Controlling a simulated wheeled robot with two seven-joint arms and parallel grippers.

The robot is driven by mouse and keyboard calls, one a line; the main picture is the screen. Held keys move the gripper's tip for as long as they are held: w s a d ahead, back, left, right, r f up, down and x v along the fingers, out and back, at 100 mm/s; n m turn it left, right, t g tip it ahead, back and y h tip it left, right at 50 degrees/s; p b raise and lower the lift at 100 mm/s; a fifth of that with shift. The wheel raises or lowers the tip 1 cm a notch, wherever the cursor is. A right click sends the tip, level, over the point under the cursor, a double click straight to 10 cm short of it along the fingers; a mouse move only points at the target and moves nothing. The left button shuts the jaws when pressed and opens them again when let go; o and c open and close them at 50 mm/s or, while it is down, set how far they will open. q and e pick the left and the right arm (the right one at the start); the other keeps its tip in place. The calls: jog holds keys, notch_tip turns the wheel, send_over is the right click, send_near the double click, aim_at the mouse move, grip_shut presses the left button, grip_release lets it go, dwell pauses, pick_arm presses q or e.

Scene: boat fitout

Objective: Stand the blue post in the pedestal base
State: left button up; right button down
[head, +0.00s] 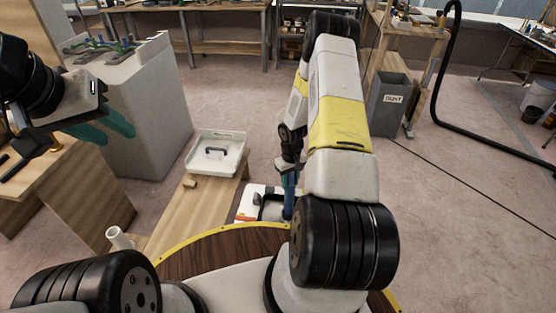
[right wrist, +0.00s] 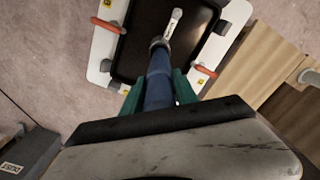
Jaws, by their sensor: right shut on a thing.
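The blue post (head: 290,203) is held by my right gripper (head: 286,180), whose green fingers (right wrist: 160,92) are shut around it. In the right wrist view the post (right wrist: 158,80) runs away from the fingers, and a grey ring (right wrist: 159,43) shows at its far end. Beyond it is a white-rimmed unit (right wrist: 103,47) with a dark recess and orange handles; it also shows in the head view (head: 246,211). I cannot tell whether the post touches it, nor pick out the pedestal base for certain. My left gripper (head: 103,128) is open and empty at the upper left.
A white tray (head: 232,140) with a dark handle lies on the wooden bench (head: 188,212). A small tan block (head: 190,184) and a white cylinder (head: 117,238) are nearby.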

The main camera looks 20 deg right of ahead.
jog(key=shift+f, duration=0.15)
jog(key=c, duration=0.9)
grip_release()
jog(key=shift+r, duration=3.9)
